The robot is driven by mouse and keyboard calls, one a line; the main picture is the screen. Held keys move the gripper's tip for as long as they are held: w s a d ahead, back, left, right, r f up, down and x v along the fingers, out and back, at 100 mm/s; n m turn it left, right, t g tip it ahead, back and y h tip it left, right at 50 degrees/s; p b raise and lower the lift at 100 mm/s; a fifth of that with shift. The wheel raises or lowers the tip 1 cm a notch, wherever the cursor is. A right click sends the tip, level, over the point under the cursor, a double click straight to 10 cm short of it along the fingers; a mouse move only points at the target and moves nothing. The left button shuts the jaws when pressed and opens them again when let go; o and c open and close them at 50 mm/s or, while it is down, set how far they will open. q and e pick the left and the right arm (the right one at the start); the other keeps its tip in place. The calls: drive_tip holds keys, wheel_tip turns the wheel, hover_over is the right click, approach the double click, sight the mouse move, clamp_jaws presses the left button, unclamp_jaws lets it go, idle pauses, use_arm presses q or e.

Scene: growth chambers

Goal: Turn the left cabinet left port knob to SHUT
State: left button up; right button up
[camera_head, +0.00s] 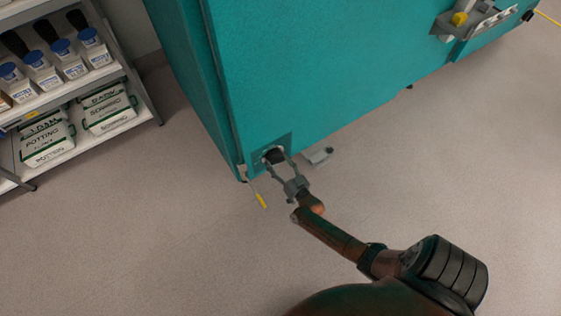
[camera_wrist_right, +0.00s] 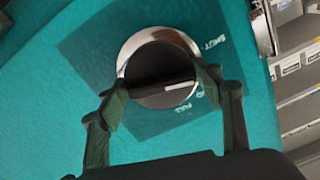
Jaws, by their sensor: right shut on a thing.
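The port knob is a dark round knob (camera_wrist_right: 160,74) with a bright metal rim and a pale pointer line, seen in the right wrist view. It sits on a darker teal plate (camera_wrist_right: 105,55) with white lettering; "SHUT" reads at its upper right and "FULL" at its lower right. The pale line points toward the right side of the plate. In the head view the knob (camera_head: 274,156) is low on the teal cabinet (camera_head: 300,70). My right gripper (camera_head: 279,165) reaches it from below, its fingers shut on the knob from either side. My left gripper is out of view.
A yellow-tipped lever (camera_head: 262,200) hangs beside the cabinet's lower corner. A shelf (camera_head: 150,105) with bottles and bags stands at the left. The floor in front is clear.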

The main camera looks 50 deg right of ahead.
drive_tip(key=shift+n+p, duration=0.3)
drive_tip(key=shift+n, duration=1.3)
drive_tip(key=o, duration=0.9)
drive_tip(key=shift+o, duration=0.2)
drive_tip(key=v, duration=1.2)
